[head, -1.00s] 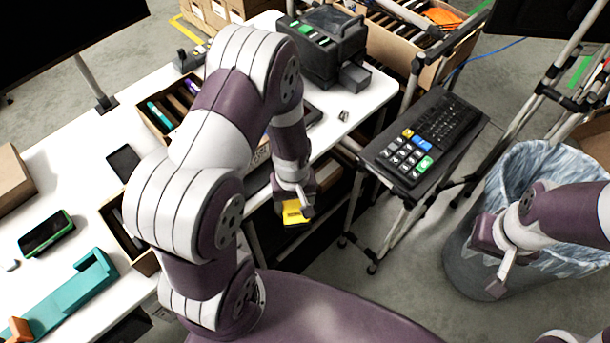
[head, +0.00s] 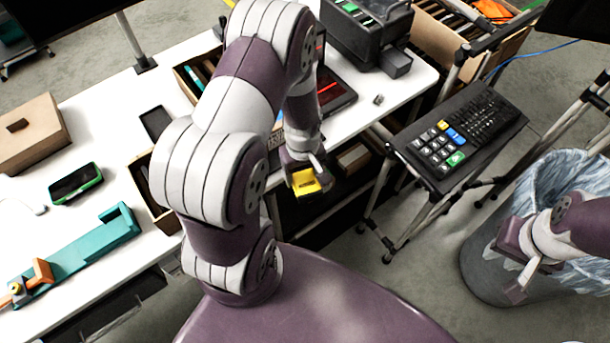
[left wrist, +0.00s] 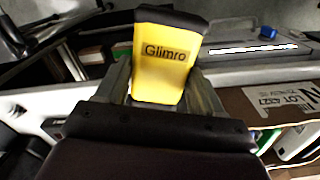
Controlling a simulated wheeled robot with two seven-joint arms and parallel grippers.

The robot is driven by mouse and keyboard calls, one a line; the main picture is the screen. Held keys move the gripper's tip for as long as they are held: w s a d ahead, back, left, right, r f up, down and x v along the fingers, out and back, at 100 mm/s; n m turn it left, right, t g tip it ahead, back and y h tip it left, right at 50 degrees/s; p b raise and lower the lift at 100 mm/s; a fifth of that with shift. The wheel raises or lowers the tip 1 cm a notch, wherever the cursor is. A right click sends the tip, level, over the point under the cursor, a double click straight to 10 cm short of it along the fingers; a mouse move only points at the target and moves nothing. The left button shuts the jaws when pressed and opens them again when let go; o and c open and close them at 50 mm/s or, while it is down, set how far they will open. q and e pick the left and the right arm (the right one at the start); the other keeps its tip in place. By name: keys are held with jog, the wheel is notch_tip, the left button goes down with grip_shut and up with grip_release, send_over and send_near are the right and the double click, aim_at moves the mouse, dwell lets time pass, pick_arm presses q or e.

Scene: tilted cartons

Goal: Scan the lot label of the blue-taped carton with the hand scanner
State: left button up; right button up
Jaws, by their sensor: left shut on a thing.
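My left gripper (head: 306,172) is shut on a yellow and black device marked "Glimro", which looks like the hand scanner (head: 306,183). It is held out past the table's front edge. In the left wrist view the scanner (left wrist: 163,65) stands between the two fingers. A brown carton face (left wrist: 250,100) with a white lot label (left wrist: 289,100) reading "LOT 4327" shows at the right of that view, apart from the scanner. I cannot see blue tape on it. My right gripper (head: 515,275) is over the bin at the right; its finger opening is unclear.
The white table (head: 80,130) holds a brown box (head: 30,133), a green-edged phone-like device (head: 76,184), a teal tool (head: 90,245) and a black printer-like machine (head: 367,32). A keypad stand (head: 455,140) and a lined bin (head: 500,270) stand to the right.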

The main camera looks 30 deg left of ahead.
dwell(0.3)
pick_arm(q)
notch_tip(320, 180, up, 5)
jog(key=p, duration=0.5)
jog(key=shift+r, duration=0.15)
